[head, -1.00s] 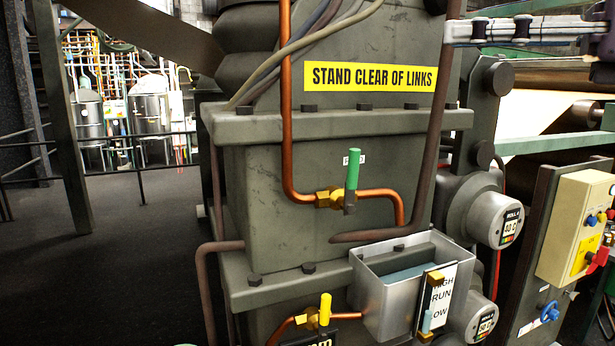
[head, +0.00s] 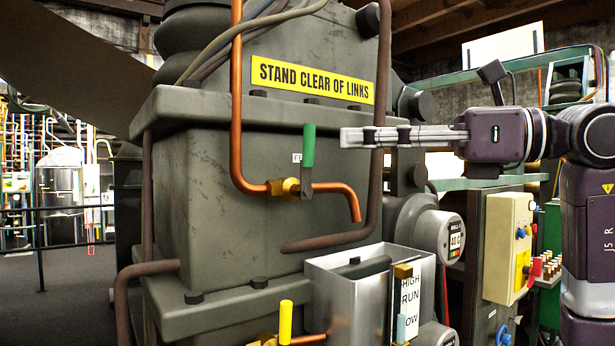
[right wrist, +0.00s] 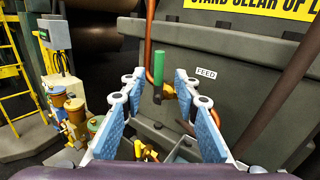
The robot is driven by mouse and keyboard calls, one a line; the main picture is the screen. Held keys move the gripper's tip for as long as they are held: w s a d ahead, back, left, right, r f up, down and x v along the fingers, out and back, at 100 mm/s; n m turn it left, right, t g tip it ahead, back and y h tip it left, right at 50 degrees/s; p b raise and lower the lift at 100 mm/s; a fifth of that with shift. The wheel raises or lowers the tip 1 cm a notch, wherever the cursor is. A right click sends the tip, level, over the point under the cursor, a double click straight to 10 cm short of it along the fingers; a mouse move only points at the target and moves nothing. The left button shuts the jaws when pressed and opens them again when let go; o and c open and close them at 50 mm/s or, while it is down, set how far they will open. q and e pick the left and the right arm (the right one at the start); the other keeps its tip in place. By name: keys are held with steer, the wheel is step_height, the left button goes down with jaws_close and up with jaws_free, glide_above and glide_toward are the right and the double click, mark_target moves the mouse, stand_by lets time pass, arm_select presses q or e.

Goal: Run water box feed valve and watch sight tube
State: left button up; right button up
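The feed valve has an upright green handle (head: 309,146) on a brass body (head: 284,188) in a copper pipe. In the right wrist view the green handle (right wrist: 158,83) stands beyond and between my fingers, beside a FEED label (right wrist: 206,72). My right gripper (head: 345,138) is right of the handle, apart from it; the wrist view shows it (right wrist: 157,78) open and empty. The metal water box (head: 335,300) is below the pipe outlet. Its sight tube (head: 401,328) stands before a HIGH/RUN/LOW plate (head: 411,297), its lower end cut off. My left gripper is out of view.
A yellow-handled valve (head: 285,322) sits below, left of the box. A brown pipe (head: 379,130) runs down behind my right fingers. A yellow STAND CLEAR OF LINKS sign (head: 312,80) is above. A cream control box (head: 508,245) stands at the right.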

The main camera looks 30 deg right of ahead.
mark_target(310, 172)
steer(key=p+x, duration=0.2)
steer(key=x, duration=0.6)
steer(key=shift+a+f, duration=0.15)
steer(key=shift+f, duration=0.05)
jaws_close()
